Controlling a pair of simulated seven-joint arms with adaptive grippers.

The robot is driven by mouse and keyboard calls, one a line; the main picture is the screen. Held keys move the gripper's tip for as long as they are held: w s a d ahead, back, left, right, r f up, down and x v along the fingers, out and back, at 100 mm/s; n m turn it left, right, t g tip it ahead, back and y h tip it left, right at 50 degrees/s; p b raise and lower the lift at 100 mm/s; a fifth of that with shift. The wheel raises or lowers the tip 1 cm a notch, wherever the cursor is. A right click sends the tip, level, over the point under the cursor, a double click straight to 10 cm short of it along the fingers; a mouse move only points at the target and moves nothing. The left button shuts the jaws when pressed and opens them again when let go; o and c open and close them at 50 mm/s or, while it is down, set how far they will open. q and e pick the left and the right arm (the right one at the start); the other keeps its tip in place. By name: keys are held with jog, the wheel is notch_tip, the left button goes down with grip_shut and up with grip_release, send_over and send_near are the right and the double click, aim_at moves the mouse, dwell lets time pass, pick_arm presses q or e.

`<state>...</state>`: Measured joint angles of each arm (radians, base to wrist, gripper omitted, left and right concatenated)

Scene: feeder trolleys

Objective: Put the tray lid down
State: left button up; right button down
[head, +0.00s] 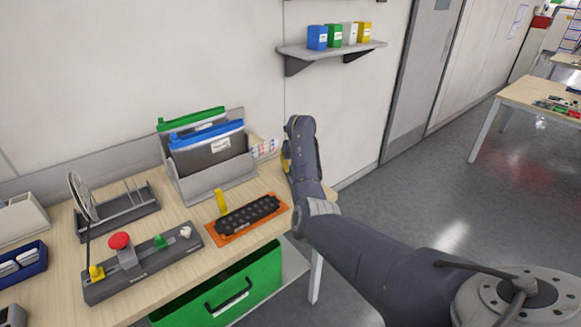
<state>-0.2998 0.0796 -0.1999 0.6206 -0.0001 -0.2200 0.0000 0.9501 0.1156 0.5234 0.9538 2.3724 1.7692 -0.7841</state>
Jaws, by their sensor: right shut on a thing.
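An orange tray (262,228) lies on the wooden table and bears a black insert (248,215) with rows of round bumps or pockets. A yellow upright piece (221,202) stands at its back left corner. I cannot make out for certain which part is the tray lid. My right gripper (287,164) is over the table's right end, behind and to the right of the tray. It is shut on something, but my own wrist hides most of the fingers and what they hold. My left gripper is out of view.
A grey file holder (215,183) with green and blue folders stands behind the tray. A control box (145,267) with a red button lies left of it. A green drawer (232,287) is below the table edge. A wall shelf (335,50) holds several small boxes.

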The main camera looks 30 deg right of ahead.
jog(key=shift+f, duration=0.1)
jog(key=c, duration=1.5)
grip_release()
jog(key=v, duration=1.2)
